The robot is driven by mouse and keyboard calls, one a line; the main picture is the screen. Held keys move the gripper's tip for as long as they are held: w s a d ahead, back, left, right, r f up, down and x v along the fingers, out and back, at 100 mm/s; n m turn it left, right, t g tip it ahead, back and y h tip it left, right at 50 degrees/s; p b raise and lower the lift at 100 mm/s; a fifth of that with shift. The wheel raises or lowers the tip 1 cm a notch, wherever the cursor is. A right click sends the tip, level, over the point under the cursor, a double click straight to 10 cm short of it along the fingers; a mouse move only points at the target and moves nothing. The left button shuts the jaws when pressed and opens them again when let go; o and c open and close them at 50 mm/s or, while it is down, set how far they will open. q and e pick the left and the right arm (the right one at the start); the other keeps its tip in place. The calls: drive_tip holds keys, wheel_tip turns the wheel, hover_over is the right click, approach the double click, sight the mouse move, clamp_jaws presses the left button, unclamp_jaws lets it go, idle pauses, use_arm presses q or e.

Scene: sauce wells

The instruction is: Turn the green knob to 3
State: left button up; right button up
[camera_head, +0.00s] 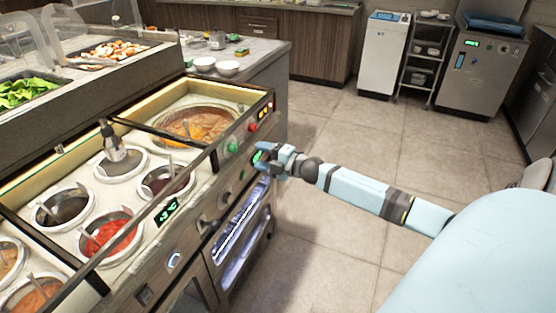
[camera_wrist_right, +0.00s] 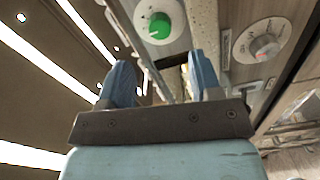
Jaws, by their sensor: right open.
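The green knob (camera_head: 232,147) is on the front panel of the sauce-well counter, just left of my right gripper in the head view. In the right wrist view the green knob (camera_wrist_right: 159,25) sits on a round white dial plate, beyond the fingertips and roughly between them. Its setting is too small to read. My right gripper (camera_head: 265,157) is at the counter front; in the wrist view its two blue fingers (camera_wrist_right: 162,75) are spread with nothing between them, apart from the knob. My left gripper is not in view.
A red knob (camera_head: 252,127) is on the panel beyond the green one. Sauce wells, including a red sauce (camera_head: 110,233), fill the counter top. The floor (camera_head: 320,225) beside the counter is clear.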

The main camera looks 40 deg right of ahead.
drive_tip(key=v, duration=0.5)
drive_tip(key=shift+s+d, duration=0.1)
drive_tip(key=shift+s, duration=0.3)
